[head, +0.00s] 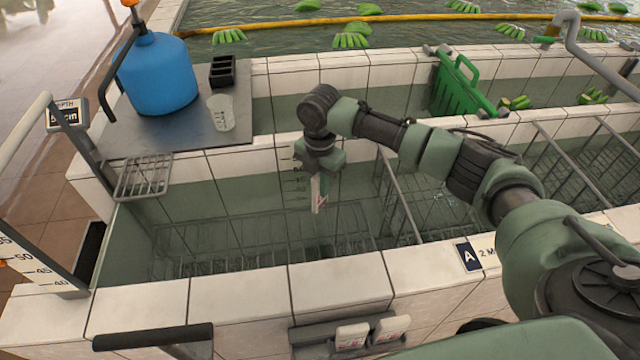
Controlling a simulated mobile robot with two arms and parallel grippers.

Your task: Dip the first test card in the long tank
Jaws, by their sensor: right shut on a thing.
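My right gripper (319,168) reaches in from the right and points down over the long tank (340,288). It is shut on a small white and reddish test card (320,194), which hangs below the fingers inside the tank's walls. I cannot tell whether the card's lower end touches the water. Dark depth marks show on the tank's back wall just left of the card. Two more pale cards (351,336) sit in a holder (310,334) on the front wall. My left gripper is not in view.
Wire racks (250,243) lie low in the tank. A blue sprayer (158,75), a clear measuring cup (221,113) and a black box (222,71) stand on a grey plate at the back left. A green crate (462,85) sits in the channel behind.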

